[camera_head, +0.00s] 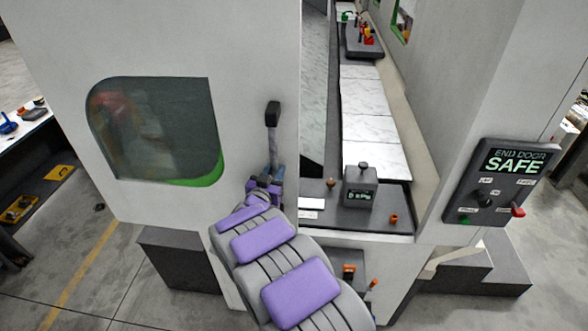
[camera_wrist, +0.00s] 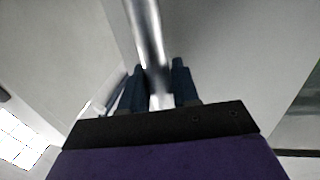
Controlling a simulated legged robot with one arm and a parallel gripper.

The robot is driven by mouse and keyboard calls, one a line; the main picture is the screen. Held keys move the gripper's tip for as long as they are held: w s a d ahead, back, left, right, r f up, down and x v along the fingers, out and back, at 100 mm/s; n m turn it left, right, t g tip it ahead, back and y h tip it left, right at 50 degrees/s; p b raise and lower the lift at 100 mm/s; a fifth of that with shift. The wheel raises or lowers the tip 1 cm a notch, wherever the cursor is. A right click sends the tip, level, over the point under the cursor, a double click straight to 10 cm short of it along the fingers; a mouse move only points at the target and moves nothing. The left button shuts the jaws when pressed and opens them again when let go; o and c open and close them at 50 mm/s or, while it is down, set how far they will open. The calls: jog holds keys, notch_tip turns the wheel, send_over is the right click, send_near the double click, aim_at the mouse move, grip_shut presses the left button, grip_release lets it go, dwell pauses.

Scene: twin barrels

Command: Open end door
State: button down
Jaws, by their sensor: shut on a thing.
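The end door (camera_head: 150,60) is a white panel with a dark window (camera_head: 155,130), on the left in the head view. To the right of its edge, a gap shows the machine's interior. A door handle (camera_head: 272,114) with a dark upper end stands upright near that edge. My gripper (camera_head: 274,172) is at the lower part of the handle. In the wrist view, my gripper (camera_wrist: 157,72) has a dark finger on each side of the shiny metal handle bar (camera_wrist: 145,35) and is shut on it. The lower end of the bar is hidden by the gripper.
A control panel (camera_head: 500,185) reading "END DOOR SAFE" is on the right. Inside are a row of white marbled plates (camera_head: 368,125) and a small grey box (camera_head: 360,187) on a dark ledge. A dark block (camera_head: 180,260) stands on the floor below the door.

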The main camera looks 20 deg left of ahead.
jog(key=shift+s+a, duration=0.1)
jog(key=shift+a, duration=0.3)
jog(key=c, duration=1.2)
grip_release()
jog(key=shift+d, duration=0.15)
jog(key=shift+c, duration=0.2)
jog(key=shift+o, duration=1.3)
jog(key=shift+d+r, duration=0.1)
jog(key=shift+d, duration=0.15)
jog(key=s+b, duration=0.3)
jog(key=s, duration=1.4)
jog(key=shift+d, duration=0.45)
jog(key=shift+d, duration=0.25)
